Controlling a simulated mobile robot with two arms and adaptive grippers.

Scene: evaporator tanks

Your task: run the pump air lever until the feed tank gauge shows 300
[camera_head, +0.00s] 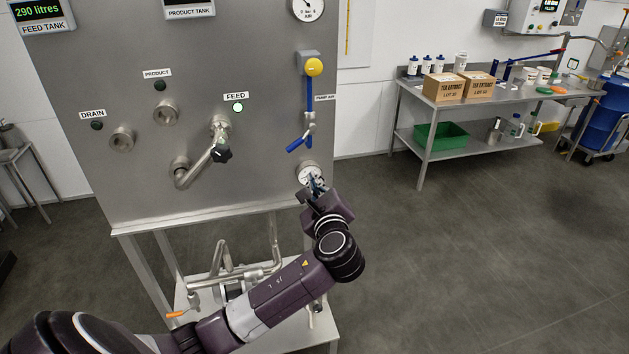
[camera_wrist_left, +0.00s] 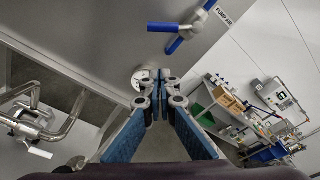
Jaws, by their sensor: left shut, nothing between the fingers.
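The feed tank gauge (camera_head: 38,12) is a dark display at the top left of the panel and reads 290 litres. The blue-handled pump air lever (camera_head: 298,143) sits on a valve at the panel's right side, below a blue air line. It also shows in the left wrist view (camera_wrist_left: 162,27), pointing left from its valve. My left gripper (camera_head: 315,190) is shut and empty, below and apart from the lever, in front of a round dial (camera_head: 309,174). Its blue fingers meet in the left wrist view (camera_wrist_left: 158,84). My right gripper is out of view.
The FEED lamp (camera_head: 238,107) is lit; the PRODUCT (camera_head: 159,86) and DRAIN (camera_head: 97,125) lamps are dark. A bent feed pipe (camera_head: 195,171) with a black knob juts from the panel. A bench (camera_head: 408,90) with boxes stands at the right. The floor between is clear.

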